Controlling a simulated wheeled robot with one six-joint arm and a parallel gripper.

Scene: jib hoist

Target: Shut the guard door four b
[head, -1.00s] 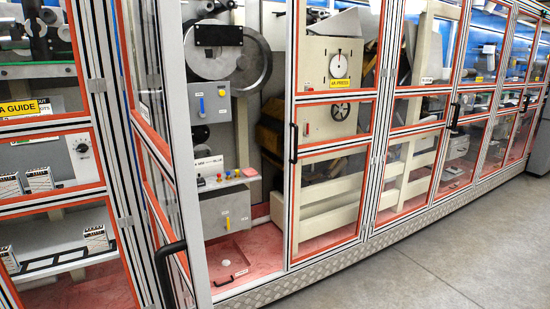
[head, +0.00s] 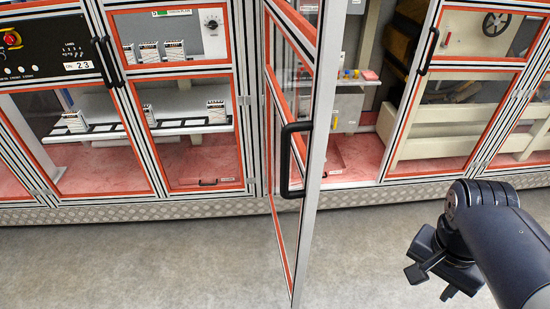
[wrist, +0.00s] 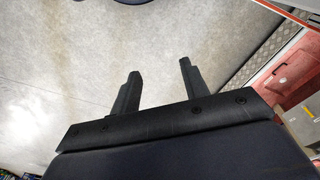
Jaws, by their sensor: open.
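A guard door (head: 320,130) with an aluminium frame, orange-red edging and clear panels stands swung open toward me in the head view. Its black handle (head: 293,160) is on the free edge. I cannot read a label that tells whether it is door four b. My gripper (head: 432,284) is at the lower right, to the right of the door and apart from it. In the wrist view my gripper (wrist: 157,85) has its two fingers spread with nothing between them, above the grey floor.
The open bay (head: 352,168) shows a red floor behind the door. Closed guard doors with black handles (head: 428,52) stand on both sides. A tread-plate plinth (head: 150,213) runs along the machine. The grey floor (head: 150,265) in front is clear.

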